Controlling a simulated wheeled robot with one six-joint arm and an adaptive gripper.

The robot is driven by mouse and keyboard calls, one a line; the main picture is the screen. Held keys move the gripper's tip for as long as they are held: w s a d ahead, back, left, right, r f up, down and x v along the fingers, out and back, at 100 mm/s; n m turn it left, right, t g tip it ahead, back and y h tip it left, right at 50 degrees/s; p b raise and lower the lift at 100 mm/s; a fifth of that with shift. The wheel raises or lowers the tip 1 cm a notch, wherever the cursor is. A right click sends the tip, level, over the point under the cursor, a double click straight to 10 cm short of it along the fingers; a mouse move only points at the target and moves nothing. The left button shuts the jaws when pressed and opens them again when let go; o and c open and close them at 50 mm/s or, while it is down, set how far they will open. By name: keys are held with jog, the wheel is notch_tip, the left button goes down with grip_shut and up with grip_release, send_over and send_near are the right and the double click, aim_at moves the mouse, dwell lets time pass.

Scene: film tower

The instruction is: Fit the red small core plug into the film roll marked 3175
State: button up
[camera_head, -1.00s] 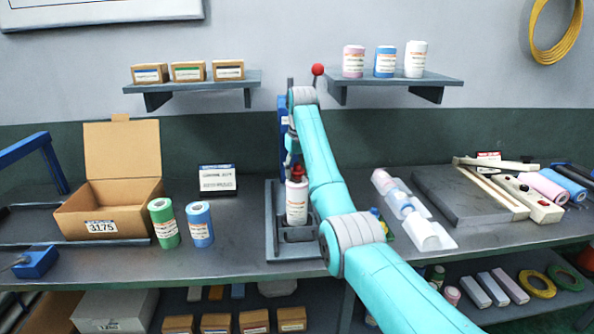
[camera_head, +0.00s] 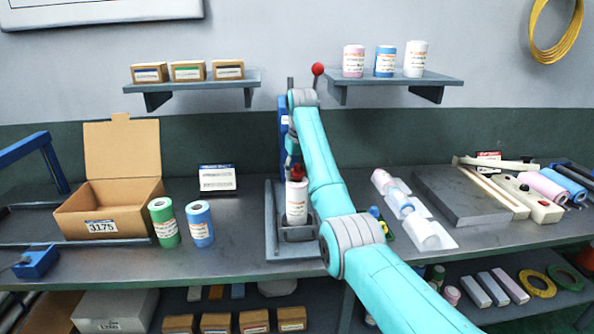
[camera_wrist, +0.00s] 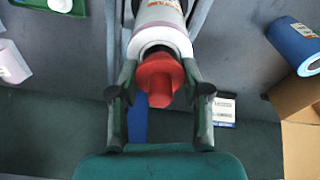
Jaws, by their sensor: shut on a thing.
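The red core plug (camera_wrist: 160,78) is between the fingers of my gripper (camera_wrist: 160,95) in the wrist view. It lines up with the open end of a white film roll (camera_wrist: 163,32). In the head view the plug (camera_head: 297,172) is at the top of that roll (camera_head: 297,204), which stands upright in a grey holder (camera_head: 272,230). My gripper (camera_head: 294,160) is above it, partly hidden by my arm. How deep the plug sits in the core cannot be told. The roll's label is too small to read.
An open cardboard box (camera_head: 75,222) marked 3175 stands left. Green (camera_head: 163,224) and blue (camera_head: 200,224) rolls stand beside it. A rack of lying rolls (camera_head: 408,212) is close right of my arm.

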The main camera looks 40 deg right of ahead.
jog(key=shift+f, duration=0.45)
jog(key=o, duration=1)
